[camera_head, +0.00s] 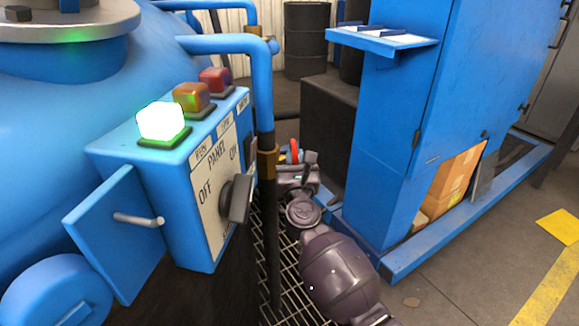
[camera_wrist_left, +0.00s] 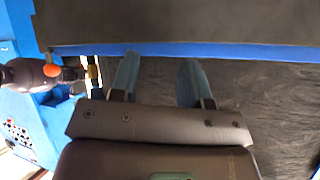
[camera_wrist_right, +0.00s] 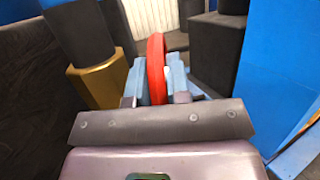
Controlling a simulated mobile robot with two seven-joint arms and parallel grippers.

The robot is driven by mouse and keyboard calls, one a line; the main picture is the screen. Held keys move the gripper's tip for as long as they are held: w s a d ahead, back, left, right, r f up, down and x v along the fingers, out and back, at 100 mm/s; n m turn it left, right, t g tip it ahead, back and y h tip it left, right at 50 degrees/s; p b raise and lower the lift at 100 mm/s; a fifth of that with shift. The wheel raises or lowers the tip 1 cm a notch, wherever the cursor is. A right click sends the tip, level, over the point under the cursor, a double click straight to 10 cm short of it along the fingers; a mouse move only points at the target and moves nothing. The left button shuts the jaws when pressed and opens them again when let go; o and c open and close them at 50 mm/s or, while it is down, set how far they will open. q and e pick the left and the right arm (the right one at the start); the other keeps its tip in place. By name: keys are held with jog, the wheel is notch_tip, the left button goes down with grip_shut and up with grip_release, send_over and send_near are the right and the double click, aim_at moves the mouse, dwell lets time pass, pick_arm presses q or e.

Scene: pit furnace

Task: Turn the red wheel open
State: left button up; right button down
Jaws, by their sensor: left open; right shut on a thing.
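The red wheel (camera_wrist_right: 156,68) stands edge-on between the fingers of my right gripper (camera_wrist_right: 155,84) in the right wrist view. The fingers are closed on its rim. In the head view only a small red piece of the wheel (camera_head: 294,150) shows, beyond the vertical pipe, at my right gripper (camera_head: 296,160); my own arm and the pipe hide most of the rest. My left gripper (camera_wrist_left: 157,82) shows in the left wrist view, with its fingers apart and nothing between them, before a dark surface. It is not seen in the head view.
A blue panel box (camera_head: 190,180) with a lit green lamp and a dark knob stands at left. A blue pipe (camera_head: 262,95) with a brass fitting (camera_head: 268,162) runs down close to my right gripper. A blue cabinet (camera_head: 400,130) stands at right. Floor at lower right is open.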

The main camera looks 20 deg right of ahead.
jog(key=shift+s+f+t+b, duration=0.15)
jog(key=shift+f+t+b, duration=0.35)
jog(key=shift+f+b, duration=0.3)
jog(key=shift+r+t+h+b, duration=0.3)
jog(key=shift+t+b, duration=0.05)
jog(key=shift+t, duration=0.15)
pick_arm(q)
jog(key=shift+a+r+n+t, duration=0.1)
jog(key=shift+a+n+t, duration=0.35)
jog(key=shift+t, duration=0.35)
pick_arm(e)
jog(key=shift+a+t, duration=0.1)
jog(key=shift+t, duration=0.6)
jog(key=shift+s+t+h, duration=0.1)
jog(key=shift+t+h, duration=0.2)
jog(key=c, duration=1.1)
grip_release()
pick_arm(q)
jog(key=shift+s+d+p, duration=0.1)
jog(key=shift+p, duration=0.2)
pick_arm(e)
jog(key=v, duration=1)
jog(key=shift+s+a+f, duration=0.1)
jog(key=shift+s+f, duration=0.1)
jog(key=shift+s, duration=0.15)
